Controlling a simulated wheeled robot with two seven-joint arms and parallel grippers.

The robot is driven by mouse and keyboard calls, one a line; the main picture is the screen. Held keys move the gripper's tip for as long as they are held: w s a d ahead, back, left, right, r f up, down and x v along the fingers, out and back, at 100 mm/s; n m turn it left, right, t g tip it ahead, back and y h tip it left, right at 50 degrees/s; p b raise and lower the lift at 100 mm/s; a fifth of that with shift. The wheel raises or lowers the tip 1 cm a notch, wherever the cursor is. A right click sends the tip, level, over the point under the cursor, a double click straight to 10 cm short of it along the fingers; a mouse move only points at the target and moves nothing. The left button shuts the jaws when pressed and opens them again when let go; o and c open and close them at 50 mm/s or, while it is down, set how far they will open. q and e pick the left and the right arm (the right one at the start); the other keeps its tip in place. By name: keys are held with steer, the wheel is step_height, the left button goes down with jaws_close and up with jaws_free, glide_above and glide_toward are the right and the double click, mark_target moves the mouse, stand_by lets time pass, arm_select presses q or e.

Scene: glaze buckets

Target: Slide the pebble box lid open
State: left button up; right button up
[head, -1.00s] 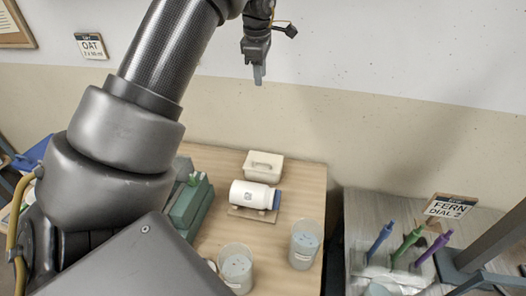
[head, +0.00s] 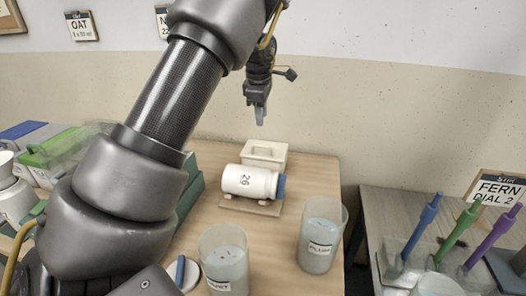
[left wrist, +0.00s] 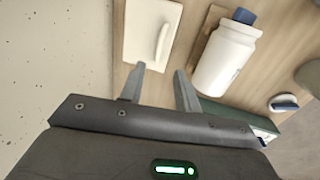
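The pale cream pebble box (head: 264,153) stands at the back of the wooden table, against the wall side. Its flat lid carries a raised bar handle; in the head view the lid looks closed. The box also shows in the left wrist view (left wrist: 139,42), with the handle along its right part. My left gripper (head: 260,115) hangs above and just behind the box, fingers pointing down. In the left wrist view its two fingers (left wrist: 160,84) are spread with nothing between them, apart from the box. My right gripper is not in view.
A white jar (head: 248,182) with a blue cap lies on a wooden rest in front of the box. Two glaze buckets (head: 321,234) (head: 224,262) stand nearer. A right-hand table holds blue, green and purple tools (head: 457,232). Green containers (head: 62,146) stand left.

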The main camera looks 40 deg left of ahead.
mark_target(263, 147)
arm_select(q)
steer(key=f, duration=0.3)
steer(key=w+f, duration=0.1)
steer(key=f, duration=0.3)
steer(key=w+a+f, duration=0.1)
steer(key=f, duration=0.2)
steer(key=shift+f, duration=0.3)
jaws_close()
steer(key=shift+s, duration=0.1)
